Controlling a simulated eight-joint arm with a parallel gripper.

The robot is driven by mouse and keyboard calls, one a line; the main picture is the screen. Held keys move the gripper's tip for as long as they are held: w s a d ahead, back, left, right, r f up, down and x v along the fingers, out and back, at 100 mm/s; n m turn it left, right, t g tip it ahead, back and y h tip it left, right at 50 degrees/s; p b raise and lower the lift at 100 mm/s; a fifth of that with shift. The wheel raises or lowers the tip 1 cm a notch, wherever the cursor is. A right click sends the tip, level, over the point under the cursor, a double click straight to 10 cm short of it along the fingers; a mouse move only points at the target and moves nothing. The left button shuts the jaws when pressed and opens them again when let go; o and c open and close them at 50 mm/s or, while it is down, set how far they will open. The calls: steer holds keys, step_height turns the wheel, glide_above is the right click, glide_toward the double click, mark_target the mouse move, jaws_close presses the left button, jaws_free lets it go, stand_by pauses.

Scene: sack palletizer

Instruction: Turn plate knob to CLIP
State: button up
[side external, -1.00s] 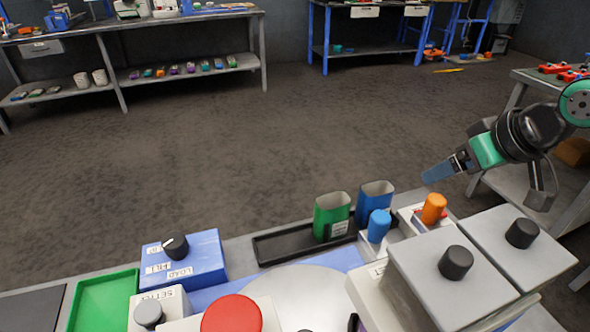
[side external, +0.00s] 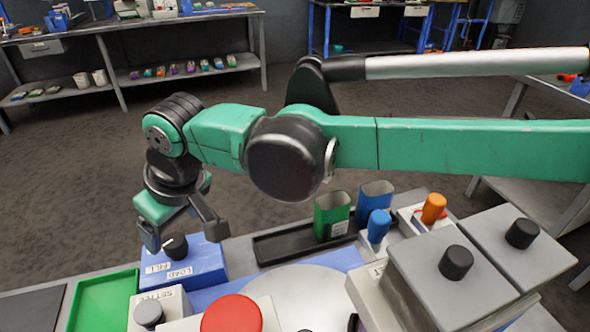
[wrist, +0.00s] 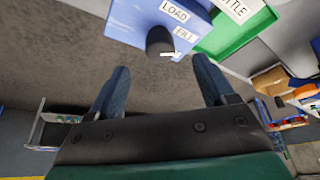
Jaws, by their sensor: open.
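The plate knob is a black knob (side external: 175,246) with a white pointer mark, on top of a blue box (side external: 207,262). FILL and LOAD labels show on the box in both views; I see no CLIP label. In the wrist view the knob (wrist: 159,40) stands just beyond my fingertips, between them. Its white mark points right there, near the FILL label; the exact setting is unclear. My gripper (side external: 185,240) is open and empty above the box, apart from the knob as far as I can tell. It also shows in the wrist view (wrist: 161,65).
A green tray (side external: 107,302) and a SETTLE box with a grey knob (side external: 149,313) stand near the blue box. A red button (side external: 231,316) is nearby. Green (side external: 331,216) and blue (side external: 375,203) sleeves stand at a black tray (side external: 285,246) on the right.

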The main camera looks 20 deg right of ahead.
mark_target(174, 240)
steer(key=shift+x, duration=2.75)
jaws_close()
